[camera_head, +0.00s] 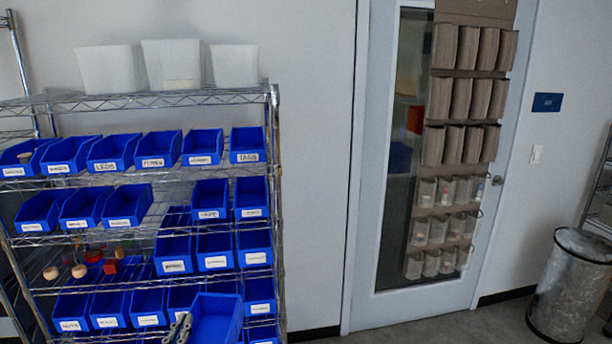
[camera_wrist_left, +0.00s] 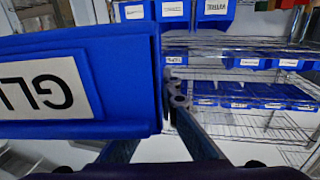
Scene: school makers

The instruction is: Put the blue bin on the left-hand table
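A blue bin (camera_head: 216,320) is at the bottom of the head view, in front of the shelf rack and tilted relative to the shelved bins. My left gripper (camera_head: 181,328) is at its left edge. In the left wrist view the bin (camera_wrist_left: 125,60) fills the left side, very close, with a white label showing upside-down letters like "GLU". The fingers of my left gripper (camera_wrist_left: 176,98) close on the bin's edge, one finger partly hidden behind its wall. My right gripper is out of view. No table shows in either view.
A wire shelf rack (camera_head: 165,98) holds rows of labelled blue bins and, on top, white bins (camera_head: 170,65). Small wooden and red pieces (camera_head: 80,270) lie on a shelf at left. A door (camera_head: 357,200) and metal trash can (camera_head: 572,285) stand right, with clear floor between.

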